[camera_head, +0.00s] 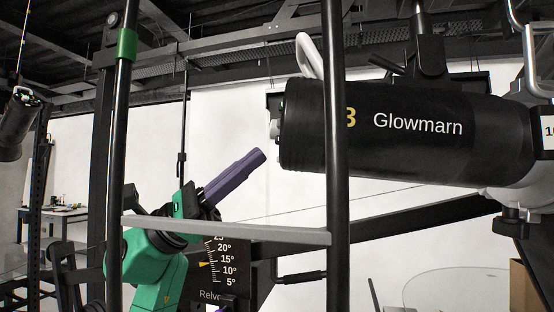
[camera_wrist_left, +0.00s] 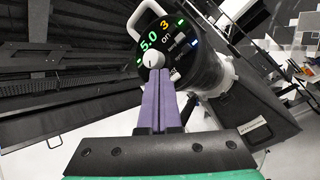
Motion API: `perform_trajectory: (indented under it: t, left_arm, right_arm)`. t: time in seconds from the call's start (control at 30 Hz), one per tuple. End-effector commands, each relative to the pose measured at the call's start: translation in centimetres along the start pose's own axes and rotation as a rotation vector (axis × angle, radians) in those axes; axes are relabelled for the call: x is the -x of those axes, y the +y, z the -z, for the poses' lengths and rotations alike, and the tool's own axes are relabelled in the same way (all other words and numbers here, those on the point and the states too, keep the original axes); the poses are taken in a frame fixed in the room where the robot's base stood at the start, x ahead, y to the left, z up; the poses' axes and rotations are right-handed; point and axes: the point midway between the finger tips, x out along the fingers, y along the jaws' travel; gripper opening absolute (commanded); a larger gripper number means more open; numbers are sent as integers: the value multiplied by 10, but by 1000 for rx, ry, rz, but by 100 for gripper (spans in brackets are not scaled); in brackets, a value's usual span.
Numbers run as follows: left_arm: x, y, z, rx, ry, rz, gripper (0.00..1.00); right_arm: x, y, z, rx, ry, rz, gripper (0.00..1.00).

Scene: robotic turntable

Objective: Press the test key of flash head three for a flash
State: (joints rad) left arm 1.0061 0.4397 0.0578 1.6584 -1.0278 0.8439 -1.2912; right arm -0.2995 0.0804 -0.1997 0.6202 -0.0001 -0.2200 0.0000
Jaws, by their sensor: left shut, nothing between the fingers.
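Flash head three (camera_head: 420,127), a black cylinder marked "3 Glowmarn", hangs at the upper right in the head view, its control end facing left. In the left wrist view its control panel (camera_wrist_left: 172,40) shows a green 5.0, a yellow 3, a pale round knob and small keys with lights. The labels are too small to tell which one is the test key. My left gripper (camera_head: 262,155) has purple fingers, shut and empty, pointing up right, below left of the control end with a visible gap. In the wrist view its fingertips (camera_wrist_left: 161,72) cover the panel's lower part.
A black upright post (camera_head: 337,200) and a grey crossbar (camera_head: 230,232) stand around my left arm. Another flash head (camera_head: 17,118) hangs at the far left. A tilt scale (camera_head: 222,262) is behind my arm. A white handle (camera_head: 309,55) rises above the control end.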

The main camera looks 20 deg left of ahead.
Motion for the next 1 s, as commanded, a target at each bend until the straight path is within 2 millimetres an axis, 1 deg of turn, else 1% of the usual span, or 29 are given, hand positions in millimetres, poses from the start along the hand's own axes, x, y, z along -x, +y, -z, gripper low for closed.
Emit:
perform_trajectory:
  t: [0.17, 0.43, 1.0]
  left_arm:
    - [0, 0, 0, 0, 0, 0, 0]
    - [-6, -5, 4, 0, 0, 0, 0]
    - [-8, -6, 6, 0, 0, 0, 0]
  right_arm:
    - [0, 0, 0, 0, 0, 0, 69]
    - [-4, 0, 0, 0, 0, 0, 69]
    - [-4, 0, -1, 0, 0, 0, 69]
